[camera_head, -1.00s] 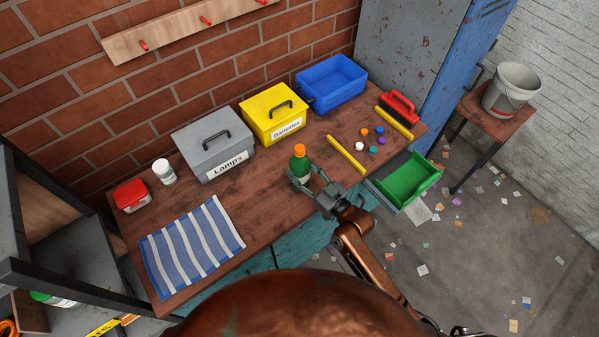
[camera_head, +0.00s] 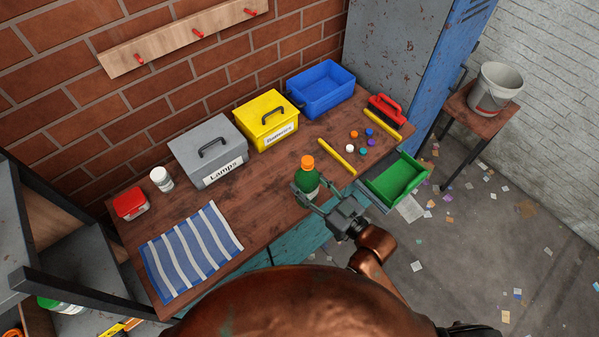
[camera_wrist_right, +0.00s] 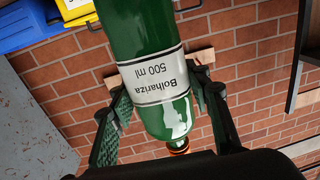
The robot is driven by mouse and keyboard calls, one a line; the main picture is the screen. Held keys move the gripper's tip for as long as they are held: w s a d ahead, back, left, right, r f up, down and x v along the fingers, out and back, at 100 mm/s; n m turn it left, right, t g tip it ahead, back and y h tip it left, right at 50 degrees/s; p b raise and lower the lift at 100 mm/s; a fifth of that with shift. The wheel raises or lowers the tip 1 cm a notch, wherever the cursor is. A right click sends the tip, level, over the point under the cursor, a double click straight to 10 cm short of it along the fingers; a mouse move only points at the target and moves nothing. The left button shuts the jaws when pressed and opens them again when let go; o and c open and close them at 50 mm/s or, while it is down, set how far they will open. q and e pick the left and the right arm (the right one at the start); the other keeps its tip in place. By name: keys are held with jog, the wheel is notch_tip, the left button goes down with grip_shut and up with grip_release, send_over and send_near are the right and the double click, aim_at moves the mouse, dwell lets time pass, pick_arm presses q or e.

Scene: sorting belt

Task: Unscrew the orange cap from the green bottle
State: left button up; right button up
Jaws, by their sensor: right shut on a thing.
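The green bottle (camera_head: 308,182) stands about upright in my right gripper (camera_head: 312,190), above the front edge of the table. Its orange cap (camera_head: 307,162) is on top. In the right wrist view the bottle (camera_wrist_right: 140,30) fills the middle, with a white label reading "Bolhariza 500 ml" upside down. The gripper fingers (camera_wrist_right: 158,100) lie on both sides of the bottle and are shut on it. The cap (camera_wrist_right: 179,151) shows only partly there, above the dark gripper body. My left gripper is out of view.
The wooden table (camera_head: 275,205) holds a grey Lamps box (camera_head: 208,150), a yellow Batteries box (camera_head: 267,118), a blue bin (camera_head: 321,88), a striped cloth (camera_head: 191,250) and a yellow bar (camera_head: 337,157). Several small caps lie right of the bar. A green tray (camera_head: 396,180) sits at the right front.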

jog(key=shift+s+d+r, duration=0.2)
jog(key=shift+s+r, duration=0.1)
jog(key=shift+s, duration=0.25)
jog(key=shift+s+d+r, duration=0.15)
jog(key=shift+s+r, duration=0.1)
jog(key=shift+s, duration=0.25)
jog(key=o, duration=0.8)
grip_shut()
